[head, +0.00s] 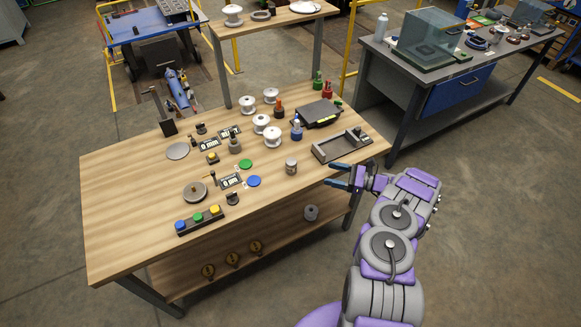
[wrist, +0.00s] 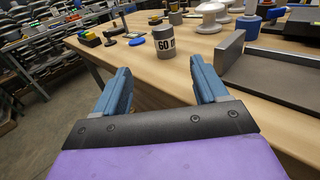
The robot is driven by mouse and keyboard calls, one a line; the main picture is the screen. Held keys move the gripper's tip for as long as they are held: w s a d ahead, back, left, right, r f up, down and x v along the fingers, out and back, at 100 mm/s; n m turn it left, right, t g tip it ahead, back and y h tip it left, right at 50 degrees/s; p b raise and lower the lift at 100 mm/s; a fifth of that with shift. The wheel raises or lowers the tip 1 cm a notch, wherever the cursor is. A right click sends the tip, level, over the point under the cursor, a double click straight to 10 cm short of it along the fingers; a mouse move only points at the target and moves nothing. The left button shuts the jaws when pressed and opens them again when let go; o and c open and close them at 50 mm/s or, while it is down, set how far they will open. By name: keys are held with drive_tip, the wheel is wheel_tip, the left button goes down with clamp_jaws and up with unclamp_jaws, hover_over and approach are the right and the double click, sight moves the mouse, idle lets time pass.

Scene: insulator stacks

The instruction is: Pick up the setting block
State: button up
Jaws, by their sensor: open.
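My gripper is open and empty at the table's right front edge. In the wrist view its two blue fingers (wrist: 160,72) are spread, with the cylinder beyond them and nothing between them.
A dark, low-walled tray-like fixture (head: 342,146) stands close to my gripper on the wooden table (head: 135,220). White spools (head: 272,136) and a black device (head: 317,113) stand behind. A button box (head: 200,219) is at the front left. Table is clear around the cylinder's front.

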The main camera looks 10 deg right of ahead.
drive_tip(key=b, duration=0.2)
approach(291, 163)
drive_tip(key=w+a, duration=0.1)
drive_tip(key=a+f, duration=0.1)
drive_tip(key=w+a, duration=0.1)
drive_tip(key=a, duration=0.1)
drive_tip(key=shift+w+f, duration=0.2)
drive_tip(key=shift+w, duration=0.1)
drive_tip(key=shift+w+b+x, duration=0.25)
drive_tip(key=shift+b+x, duration=0.35)
drive_tip(key=shift+x, duration=2.1)
drive_tip(key=shift+d+r, duration=0.15)
drive_tip(key=shift+c, duration=0.4)
clamp_jaws()
